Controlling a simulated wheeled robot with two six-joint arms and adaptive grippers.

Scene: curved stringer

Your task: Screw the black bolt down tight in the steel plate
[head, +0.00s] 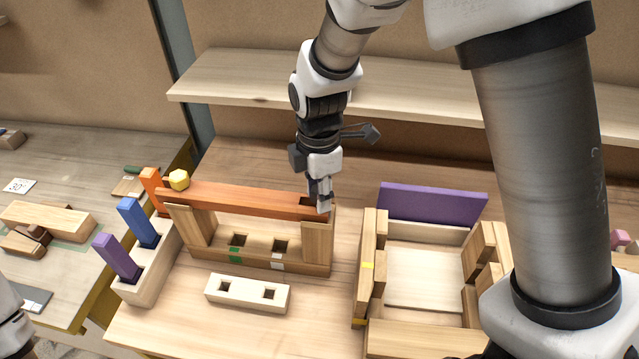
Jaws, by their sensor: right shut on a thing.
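I see no black bolt and no steel plate in the head view; it shows woodwork instead. My right gripper (321,205) reaches down from above and is shut at the right end of an orange-brown beam (245,198). The fingertips partly hide that end, and a dark gap shows beside them. The beam lies across the top of a light wooden frame (215,257) with two upright posts. My left gripper is out of view; only a piece of my left arm shows at the lower left edge.
A holder (153,273) with coloured slats stands left. A block with two square holes (247,293) lies in front. A wooden box frame (367,274) and purple panel (430,203) are right. A shelf (240,84) runs behind.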

